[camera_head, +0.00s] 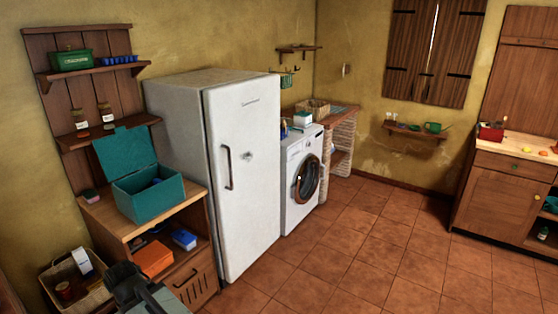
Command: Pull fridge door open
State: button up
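The white fridge (252,212) stands against the left wall, and its door appears closed. A dark vertical handle (227,167) is on the left side of the door front. A small dark mark or badge sits on the door to the right of the handle. My gripper (124,283), dark grey, is at the bottom left edge of the picture. It is apart from the fridge, to the lower left of the handle. Its fingers are too unclear to tell whether they are open or shut.
A wooden cabinet (196,281) with an open teal box (150,195) stands left of the fridge. A wicker basket (93,296) is at the lower left. A washing machine (301,185) stands right of the fridge. The tiled floor (370,255) in front is clear.

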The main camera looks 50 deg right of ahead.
aim_at(242, 119)
jog(key=z, duration=0.35)
jog(key=i, duration=1)
jog(key=u, duration=0.05)
